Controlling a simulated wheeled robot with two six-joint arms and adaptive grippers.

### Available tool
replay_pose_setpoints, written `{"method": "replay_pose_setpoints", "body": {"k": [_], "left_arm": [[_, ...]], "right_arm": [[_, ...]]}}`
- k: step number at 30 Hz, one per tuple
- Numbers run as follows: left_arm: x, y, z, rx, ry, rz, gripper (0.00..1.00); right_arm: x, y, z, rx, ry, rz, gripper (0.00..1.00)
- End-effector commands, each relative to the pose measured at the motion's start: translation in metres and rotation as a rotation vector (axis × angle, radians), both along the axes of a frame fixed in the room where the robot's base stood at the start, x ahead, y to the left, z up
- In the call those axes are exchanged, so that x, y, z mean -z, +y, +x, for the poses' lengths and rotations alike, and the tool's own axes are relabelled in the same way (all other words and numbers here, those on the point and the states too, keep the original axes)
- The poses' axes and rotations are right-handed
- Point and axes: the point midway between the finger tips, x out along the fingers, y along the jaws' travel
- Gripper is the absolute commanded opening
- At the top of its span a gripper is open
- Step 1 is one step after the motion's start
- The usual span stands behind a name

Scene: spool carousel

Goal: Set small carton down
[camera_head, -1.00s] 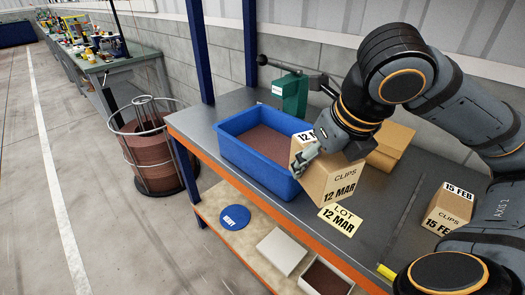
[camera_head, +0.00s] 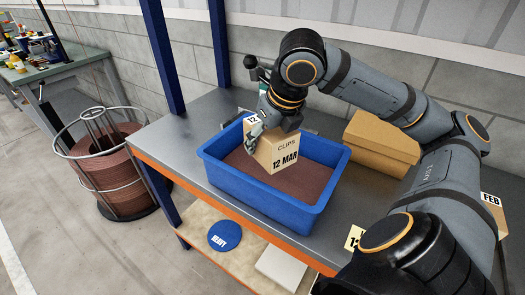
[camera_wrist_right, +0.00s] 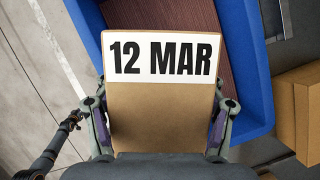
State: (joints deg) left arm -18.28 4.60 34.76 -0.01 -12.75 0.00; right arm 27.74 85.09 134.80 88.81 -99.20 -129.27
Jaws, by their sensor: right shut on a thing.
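The small carton (camera_head: 276,162), brown and marked "CLIPS" and "12 MAR", is in my right gripper (camera_head: 262,128). In the right wrist view, the gripper's fingers (camera_wrist_right: 160,128) press on both sides of the carton (camera_wrist_right: 160,102), and its "12 MAR" label faces the camera. In the head view the carton is over the left part of the blue bin (camera_head: 260,203), which has a brown-red floor. I cannot tell whether the carton touches the bin floor. My left gripper is not in view.
A tan box (camera_head: 382,142) stands on the grey bench right of the bin. Another carton (camera_head: 493,205) shows partly behind my arm. A yellow label card (camera_head: 353,238) lies near the bench's front edge. A wire basket with a reddish spool (camera_head: 108,165) stands left of the bench.

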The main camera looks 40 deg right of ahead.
Motion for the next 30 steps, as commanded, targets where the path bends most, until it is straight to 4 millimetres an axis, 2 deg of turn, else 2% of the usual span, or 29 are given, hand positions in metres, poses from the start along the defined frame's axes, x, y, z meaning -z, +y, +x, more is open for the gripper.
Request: {"method": "replay_pose_setpoints", "body": {"k": [1,3,6,8,18,24,30], "left_arm": [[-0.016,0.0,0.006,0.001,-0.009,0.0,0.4],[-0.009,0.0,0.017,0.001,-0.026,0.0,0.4],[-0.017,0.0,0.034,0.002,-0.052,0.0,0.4],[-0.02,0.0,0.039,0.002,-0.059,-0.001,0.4],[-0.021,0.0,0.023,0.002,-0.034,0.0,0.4],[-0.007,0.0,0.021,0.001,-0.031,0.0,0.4],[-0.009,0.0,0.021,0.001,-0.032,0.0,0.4]], "right_arm": [[0.0,-0.006,0.012,0.001,0.008,0.007,0.1],[0.023,-0.012,0.023,0.0,0.007,0.005,0.1],[0.04,-0.019,0.038,-0.001,0.004,0.008,0.1],[0.048,-0.022,0.044,-0.001,0.001,0.007,0.1],[0.063,-0.028,0.055,-0.001,0.0,0.003,0.1],[0.096,-0.029,0.054,-0.002,0.001,-0.002,0.1],[0.094,-0.029,0.055,-0.002,-0.002,0.0,0.1]]}}
